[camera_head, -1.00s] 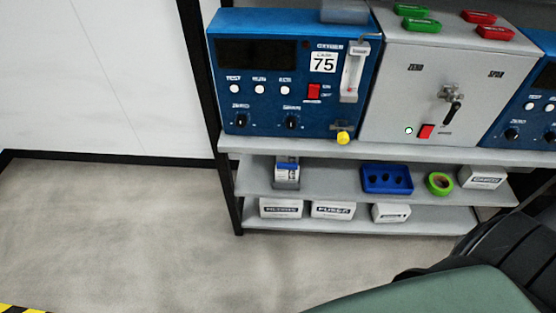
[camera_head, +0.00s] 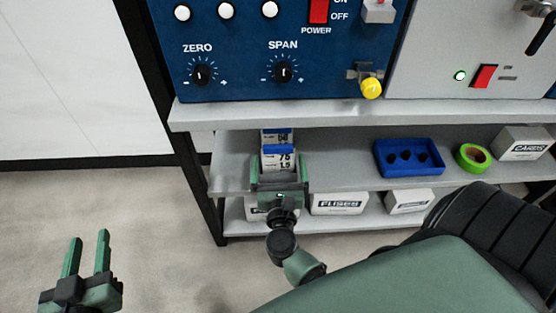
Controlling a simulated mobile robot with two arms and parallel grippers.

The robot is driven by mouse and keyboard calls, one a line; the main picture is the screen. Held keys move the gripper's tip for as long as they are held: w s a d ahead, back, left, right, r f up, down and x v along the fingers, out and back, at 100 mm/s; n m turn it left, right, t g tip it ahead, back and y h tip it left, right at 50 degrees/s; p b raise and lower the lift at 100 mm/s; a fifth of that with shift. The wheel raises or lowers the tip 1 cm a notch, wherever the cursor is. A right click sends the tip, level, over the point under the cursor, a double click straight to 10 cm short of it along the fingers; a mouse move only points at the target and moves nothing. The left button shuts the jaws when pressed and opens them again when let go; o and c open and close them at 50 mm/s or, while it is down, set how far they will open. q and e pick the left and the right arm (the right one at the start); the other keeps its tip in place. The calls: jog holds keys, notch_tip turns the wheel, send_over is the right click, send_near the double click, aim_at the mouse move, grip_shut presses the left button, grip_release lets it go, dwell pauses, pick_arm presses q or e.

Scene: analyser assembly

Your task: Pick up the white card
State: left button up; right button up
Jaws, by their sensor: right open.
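A white card (camera_head: 278,163) with dark print, reading about "75" and "1.5", stands on the middle shelf at the left. A blue band and another printed white piece show just behind and above it. My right gripper (camera_head: 280,168) is open, with one finger on each side of the card's lower part. The gripper body hides the card's bottom and its holder. I cannot tell whether the fingers touch the card. My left gripper (camera_head: 86,250) is open and empty at the lower left, over the floor and away from the shelves.
The shelf board (camera_head: 340,115) carrying the blue analyser (camera_head: 240,45) overhangs the card. To the right on the middle shelf are a blue tray (camera_head: 408,171), green tape roll (camera_head: 473,157) and cards box (camera_head: 522,145). The fuses box (camera_head: 340,202) is below. Floor at left is clear.

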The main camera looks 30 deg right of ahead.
aim_at(278, 146)
jog(key=x, duration=0.6)
jog(key=shift+w+d+f, duration=0.15)
jog(key=shift+w, duration=0.05)
jog(key=c, duration=1.3)
pick_arm(q)
jog(key=shift+w+d+r+t, duration=0.15)
jog(key=shift+r+t, duration=0.15)
jog(key=shift+r, duration=0.25)
jog(key=shift+w+d+r+t, duration=0.15)
jog(key=shift+r+t, duration=0.15)
jog(key=shift+r, duration=0.25)
pick_arm(e)
jog(key=shift+o, duration=0.2)
pick_arm(q)
jog(key=shift+f, duration=0.1)
